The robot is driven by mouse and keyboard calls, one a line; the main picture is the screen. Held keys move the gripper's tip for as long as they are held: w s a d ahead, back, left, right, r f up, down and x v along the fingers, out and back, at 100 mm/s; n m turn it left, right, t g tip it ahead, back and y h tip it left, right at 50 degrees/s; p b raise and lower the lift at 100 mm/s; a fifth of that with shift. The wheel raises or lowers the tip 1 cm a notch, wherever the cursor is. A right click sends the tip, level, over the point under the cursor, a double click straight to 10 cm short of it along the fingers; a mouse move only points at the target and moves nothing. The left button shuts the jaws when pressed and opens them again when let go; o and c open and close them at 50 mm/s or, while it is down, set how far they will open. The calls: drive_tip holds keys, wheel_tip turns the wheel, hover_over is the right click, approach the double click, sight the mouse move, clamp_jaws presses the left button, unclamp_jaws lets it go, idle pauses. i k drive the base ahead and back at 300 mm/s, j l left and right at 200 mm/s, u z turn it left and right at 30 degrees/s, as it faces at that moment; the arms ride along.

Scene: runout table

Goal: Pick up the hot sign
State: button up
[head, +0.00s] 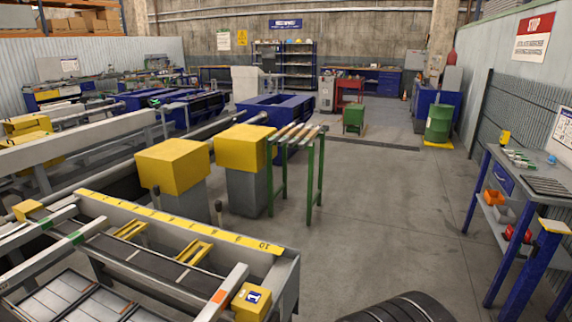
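I cannot pick out a hot sign for certain, as no lettering that reads "hot" is legible. A small yellow upright item (505,138) stands at the back of the blue workbench (500,165) on the right; its face is too small to read. A flat yellow piece (554,226) lies at that bench's near right. A yellow block with a blue-and-white label (252,297) sits on the near end of the runout table (285,272). My gripper is not in view.
Clear concrete floor (390,215) runs between the runout table and the workbench. Two yellow-topped posts (242,148) and a green roller stand (310,185) stand left of it. A green drum (438,124) is farther back. A dark rounded shape (400,308) shows at bottom centre.

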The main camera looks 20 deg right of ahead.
sight(508, 235)
drive_tip(key=i+l+z, duration=0.65)
drive_tip(key=i, duration=0.2)
drive_tip(key=i+l+z, duration=0.1)
drive_tip(key=i+z, duration=0.55)
drive_tip(key=i, duration=0.25)
drive_tip(key=i+j+z, duration=0.1)
drive_tip(key=i+z, duration=0.3)
drive_tip(key=i+j+z, duration=0.2)
drive_tip(key=i+z, duration=0.25)
drive_tip(key=i+j+z, duration=0.6)
drive_tip(key=j+z, duration=0.2)
drive_tip(key=i+j+z, duration=0.25)
drive_tip(key=j+z, duration=0.2)
